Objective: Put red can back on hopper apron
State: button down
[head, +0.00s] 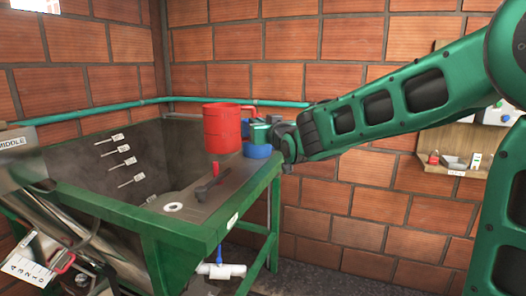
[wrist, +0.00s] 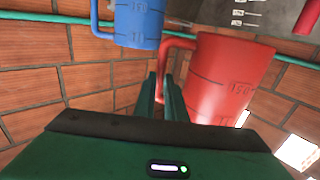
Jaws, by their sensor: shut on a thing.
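The red can (head: 222,130) is a large measuring mug with a side handle, upright over the back part of the hopper apron (head: 190,203).
A blue can (head: 257,151) stands just right of the red can, below my gripper; it also shows in the wrist view (wrist: 138,22). A dark tool (head: 210,182) and a pale ring (head: 173,207) lie on the apron. A green pipe runs along the brick wall. A shelf (head: 455,168) hangs right.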

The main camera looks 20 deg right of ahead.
jog(key=shift+w+d+f, duration=0.7)
jog(key=shift+d+f, duration=0.2)
jog(key=shift+f, duration=0.45)
jog(key=shift+w+d+f, duration=0.65)
jog(key=shift+d+f, duration=0.25)
jog(key=shift+f, duration=0.45)
jog(key=shift+w+d+f, duration=0.7)
jog(key=shift+d+f, duration=0.2)
jog(key=shift+f, duration=0.45)
jog(key=c, duration=1.9)
grip_release()
jog(key=shift+o, duration=0.5)
